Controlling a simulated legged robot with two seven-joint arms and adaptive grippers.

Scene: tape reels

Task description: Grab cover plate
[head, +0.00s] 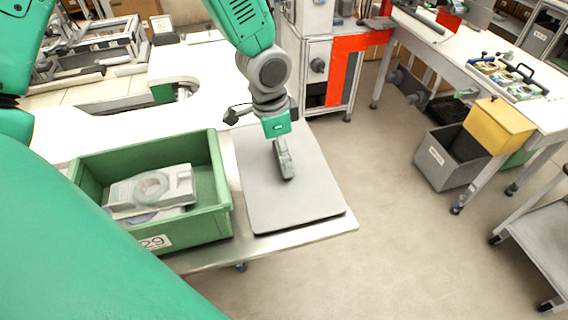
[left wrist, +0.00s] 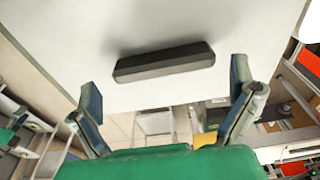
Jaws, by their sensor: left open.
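The cover plate (head: 262,190) is a flat grey slab with a dark edge, lying on the white table right of a green bin. A narrow grey bar-like handle (head: 284,158) stands on it. My left gripper (head: 276,126) is at the far end of this handle, over the plate. In the left wrist view, the plate (left wrist: 205,22) looks white and its handle (left wrist: 165,62) dark. The two fingers of the left gripper (left wrist: 165,80) are spread wide, with nothing held between them. Contact with the handle cannot be told. The right gripper is not in view.
The green bin (head: 226,190) holds a grey device with a round reel (head: 151,186). The white table (head: 300,240) ends just beyond the plate's near and right sides. Open floor (head: 400,220) lies to the right, with a grey bin (head: 440,165) and a yellow box (head: 497,125) further off.

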